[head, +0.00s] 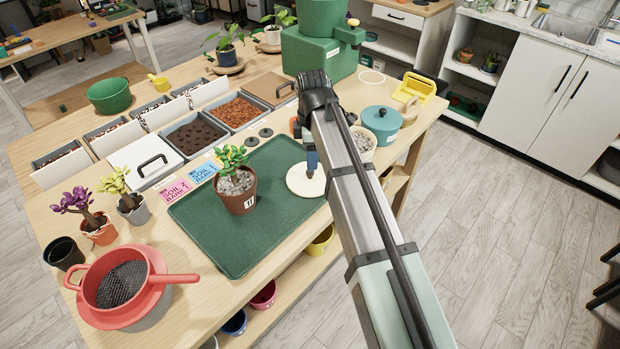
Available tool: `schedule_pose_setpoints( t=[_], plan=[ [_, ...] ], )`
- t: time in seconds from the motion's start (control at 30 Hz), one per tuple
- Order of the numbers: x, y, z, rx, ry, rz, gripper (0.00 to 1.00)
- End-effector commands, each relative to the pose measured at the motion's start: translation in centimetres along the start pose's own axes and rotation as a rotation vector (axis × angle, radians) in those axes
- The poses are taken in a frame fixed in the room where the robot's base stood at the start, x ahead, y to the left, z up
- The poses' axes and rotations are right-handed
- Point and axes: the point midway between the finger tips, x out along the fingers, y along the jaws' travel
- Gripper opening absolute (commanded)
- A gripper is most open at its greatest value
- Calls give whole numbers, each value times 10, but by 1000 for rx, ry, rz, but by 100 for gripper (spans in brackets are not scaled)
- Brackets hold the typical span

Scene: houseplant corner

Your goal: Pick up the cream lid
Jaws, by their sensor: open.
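The cream lid (298,184) is a round, flat disc on the right part of the green tray (215,245). My gripper (311,174) points down over the lid's right side, with its tips very close to the lid's top. My arm comes in from the lower right and covers the area just right of the lid. The gripper is small in the head view and nothing is seen held in it. I cannot tell whether its tips touch the lid or whether a knob stands between them.
A potted plant (236,200) stands on the tray left of the lid. A teal lidded pot (381,124) and a bowl of pale pebbles (363,142) stand behind my arm to the right. Soil bins (195,137) line the back. The tray's front part is clear.

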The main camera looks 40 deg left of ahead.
Motion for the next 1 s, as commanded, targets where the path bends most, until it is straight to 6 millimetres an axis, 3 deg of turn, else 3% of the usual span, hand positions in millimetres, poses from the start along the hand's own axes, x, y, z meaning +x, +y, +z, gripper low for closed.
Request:
schedule_pose_setpoints(
  t=[0.23, 0.57, 0.83, 1.0],
  plan=[
    [11, 0, -2, 0, 0, -1, 56],
    [50, 0, -4, 0, 0, -1, 56],
    [53, 0, -5, 0, 0, 0, 56],
    [53, 0, -5, 0, 0, 0, 40]
  ],
)
